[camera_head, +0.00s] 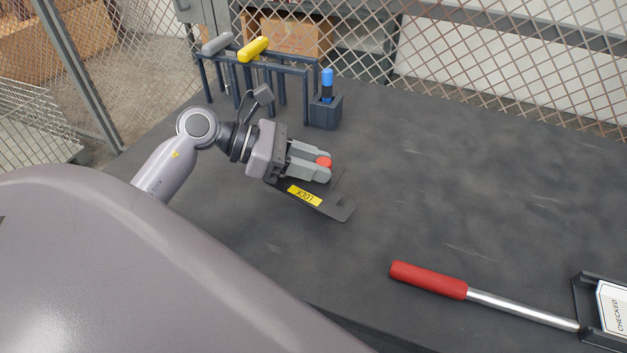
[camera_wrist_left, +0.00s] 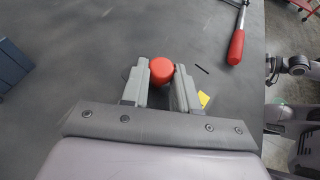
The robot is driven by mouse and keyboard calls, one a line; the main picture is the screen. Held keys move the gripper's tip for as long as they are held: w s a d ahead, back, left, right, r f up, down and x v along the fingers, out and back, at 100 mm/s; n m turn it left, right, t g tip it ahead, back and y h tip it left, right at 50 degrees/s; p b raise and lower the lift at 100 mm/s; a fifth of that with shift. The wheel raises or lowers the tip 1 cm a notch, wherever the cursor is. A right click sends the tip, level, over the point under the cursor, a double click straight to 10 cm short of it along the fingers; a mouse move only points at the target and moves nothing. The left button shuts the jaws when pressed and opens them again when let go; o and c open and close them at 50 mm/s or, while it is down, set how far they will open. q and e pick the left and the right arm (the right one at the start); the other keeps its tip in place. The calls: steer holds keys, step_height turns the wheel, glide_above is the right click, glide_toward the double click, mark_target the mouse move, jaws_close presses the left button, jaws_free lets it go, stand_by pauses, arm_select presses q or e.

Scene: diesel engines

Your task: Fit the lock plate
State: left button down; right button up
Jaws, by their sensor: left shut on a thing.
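The lock plate (camera_head: 338,211) is a flat dark plate with a yellow LOCK label (camera_head: 305,195) and a red knob (camera_head: 324,162). My left gripper (camera_head: 322,167) is shut on the red knob, with the plate under its fingers. The left wrist view shows the knob (camera_wrist_left: 161,68) between the two grey fingertips (camera_wrist_left: 160,78) and a corner of the yellow label (camera_wrist_left: 204,99). The fingers hide much of the plate there. I cannot tell whether the plate touches the bench. No engine shows in either view. My right gripper is not in view.
A tool with a red handle (camera_head: 428,279) lies at the front right, by a dark holder with a CHECKED card (camera_head: 613,306). A rack (camera_head: 270,66) with grey and yellow handles and a block (camera_head: 325,112) with a blue-topped tool stand behind. The bench's right middle is clear.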

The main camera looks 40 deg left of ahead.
mark_target(313, 181)
arm_select(q)
steer(key=shift+f, duration=2.15)
steer(key=shift+f, duration=0.15)
steer(key=c, duration=1.3)
jaws_free()
steer(key=shift+f+b, duration=0.1)
steer(key=shift+b, duration=0.25)
steer(key=o, duration=0.4)
steer(key=shift+o, duration=0.2)
steer(key=shift+r+p, duration=0.35)
steer(key=shift+p, duration=0.05)
steer(key=b+v, duration=0.1)
steer(key=v, duration=1.1)
steer(key=shift+b, duration=0.4)
